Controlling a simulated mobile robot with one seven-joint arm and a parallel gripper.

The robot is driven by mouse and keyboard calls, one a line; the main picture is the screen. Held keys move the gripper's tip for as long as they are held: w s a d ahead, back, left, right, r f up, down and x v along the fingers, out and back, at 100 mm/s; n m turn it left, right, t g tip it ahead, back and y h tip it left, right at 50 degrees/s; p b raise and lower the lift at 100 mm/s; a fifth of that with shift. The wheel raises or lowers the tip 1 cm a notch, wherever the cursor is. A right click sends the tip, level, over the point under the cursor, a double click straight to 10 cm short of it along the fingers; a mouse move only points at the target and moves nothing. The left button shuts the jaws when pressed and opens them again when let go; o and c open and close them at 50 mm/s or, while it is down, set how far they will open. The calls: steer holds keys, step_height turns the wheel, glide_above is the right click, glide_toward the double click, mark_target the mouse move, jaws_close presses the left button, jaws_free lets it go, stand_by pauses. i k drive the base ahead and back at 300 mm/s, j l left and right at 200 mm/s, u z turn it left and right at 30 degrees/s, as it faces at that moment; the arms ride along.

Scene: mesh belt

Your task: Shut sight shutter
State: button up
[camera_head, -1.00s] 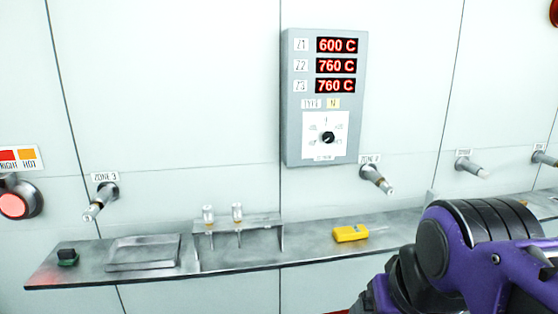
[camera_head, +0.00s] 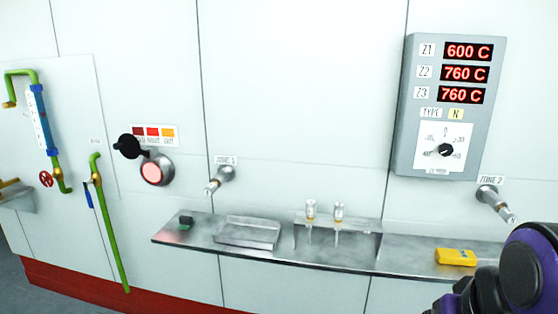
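The sight port (camera_head: 152,172) is a round grey ring with a glowing pink-red centre, on the white wall left of the shelf. Its black round shutter (camera_head: 127,146) sits swung up to the upper left of the port, so the glowing glass is uncovered. A label strip (camera_head: 153,133) with dark red, red and orange patches is just above. My purple and black arm shows at the lower right, far from the port. My gripper is not in view.
A metal shelf (camera_head: 265,260) below holds a tray (camera_head: 247,233), a small rack and a yellow meter (camera_head: 455,257). The zone 3 fitting (camera_head: 219,179) juts out right of the port. Green pipes (camera_head: 110,230) and a red valve wheel (camera_head: 46,179) are at left.

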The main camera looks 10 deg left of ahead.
mark_target(127, 144)
steer(key=u, duration=1)
steer(key=i+j, duration=0.3)
steer(key=j, duration=0.15)
steer(key=i+j, duration=0.25)
steer(key=j, duration=0.25)
steer(key=i+j, duration=0.3)
steer(key=j, duration=0.15)
steer(key=i+j, duration=0.25)
steer(key=j, duration=0.2)
steer(key=j+u, duration=0.05)
